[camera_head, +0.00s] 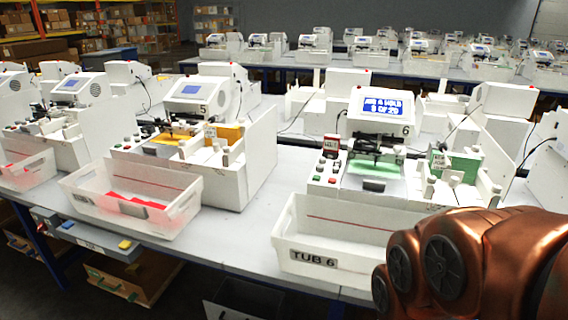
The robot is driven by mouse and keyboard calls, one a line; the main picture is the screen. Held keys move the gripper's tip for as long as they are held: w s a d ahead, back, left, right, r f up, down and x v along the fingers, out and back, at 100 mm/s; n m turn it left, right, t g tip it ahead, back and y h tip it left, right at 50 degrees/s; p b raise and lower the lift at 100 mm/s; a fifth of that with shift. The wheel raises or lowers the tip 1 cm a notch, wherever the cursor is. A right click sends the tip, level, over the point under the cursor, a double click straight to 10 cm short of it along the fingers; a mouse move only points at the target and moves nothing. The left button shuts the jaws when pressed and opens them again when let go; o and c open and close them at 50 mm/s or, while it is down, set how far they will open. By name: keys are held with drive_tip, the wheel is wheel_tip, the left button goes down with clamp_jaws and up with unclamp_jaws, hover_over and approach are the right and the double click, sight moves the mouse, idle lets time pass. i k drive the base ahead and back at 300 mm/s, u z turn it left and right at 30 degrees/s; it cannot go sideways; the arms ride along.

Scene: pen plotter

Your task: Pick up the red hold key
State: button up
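A small red tag-like piece with pale lettering (331,147) stands at the left side of plotter 6 (382,120), above its small control buttons. It looks like the red hold key, but its lettering is too small to read for certain. It appears upright, and nothing is touching it from my side. My copper arm (480,262) fills the lower right corner, well to the right of the red piece and nearer to me. My gripper's fingers are not in view.
A white tub labelled TUB 6 (313,258) stands in front of plotter 6. A tub with red contents (84,198) stands before plotter 5 (203,95). Bare tabletop (240,225) shows between the tubs. A grey bar with coloured blocks (88,236) runs along the table's front edge.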

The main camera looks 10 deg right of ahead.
sight(331, 142)
drive_tip(key=u, duration=1.25)
drive_tip(key=i, duration=1.05)
drive_tip(key=z, duration=0.6)
drive_tip(key=i, duration=0.75)
drive_tip(key=z, duration=0.5)
